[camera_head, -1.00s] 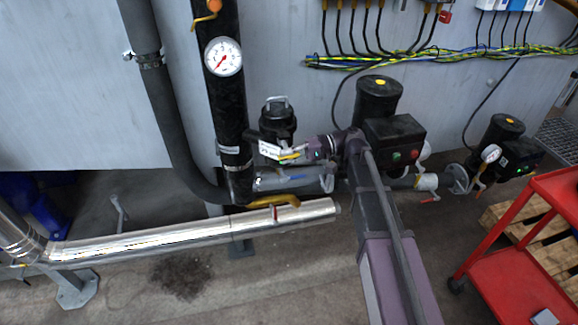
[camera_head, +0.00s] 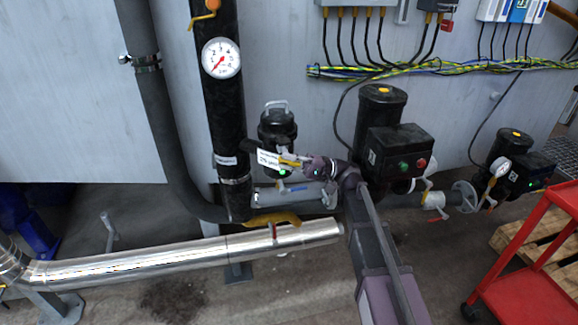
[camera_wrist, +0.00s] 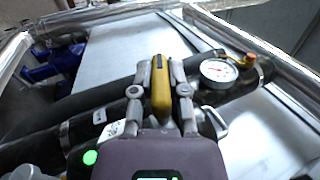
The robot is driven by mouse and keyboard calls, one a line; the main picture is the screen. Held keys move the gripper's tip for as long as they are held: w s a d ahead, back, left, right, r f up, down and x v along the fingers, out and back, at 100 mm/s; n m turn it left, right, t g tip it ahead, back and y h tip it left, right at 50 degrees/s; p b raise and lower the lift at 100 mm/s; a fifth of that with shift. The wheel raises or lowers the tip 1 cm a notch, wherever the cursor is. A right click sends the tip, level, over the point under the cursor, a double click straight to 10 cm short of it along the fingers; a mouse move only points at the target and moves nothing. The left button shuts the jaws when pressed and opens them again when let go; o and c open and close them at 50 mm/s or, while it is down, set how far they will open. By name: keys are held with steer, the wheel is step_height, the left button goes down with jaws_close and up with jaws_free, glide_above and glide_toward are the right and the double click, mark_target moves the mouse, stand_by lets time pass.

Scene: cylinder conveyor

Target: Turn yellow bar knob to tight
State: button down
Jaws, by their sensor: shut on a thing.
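The yellow bar knob (camera_wrist: 160,90) is a narrow yellow bar, held between the two grey fingers of my gripper (camera_wrist: 160,75) in the wrist view. A finger lies along each side of it. In the head view, the yellow bar (camera_head: 289,163) shows at the tip of my gripper (camera_head: 299,164), just below the black pot-shaped fitting (camera_head: 277,125) with a white tag (camera_head: 268,159). My gripper is shut on the bar. The bar's base is hidden by the fingers and my wrist, and I cannot read any tight mark.
A black vertical pipe (camera_head: 226,120) with a pressure gauge (camera_head: 221,58) stands to the left. A silver pipe (camera_head: 180,252) with another yellow handle (camera_head: 268,220) runs below. A black pump (camera_head: 392,150) is close on the right. A red cart (camera_head: 515,300) stands farther right.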

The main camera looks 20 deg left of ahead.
stand_by(0.3)
steer(key=c, duration=0.6)
jaws_free()
steer(key=shift+c, duration=0.2)
steer(key=shift+s, duration=0.15)
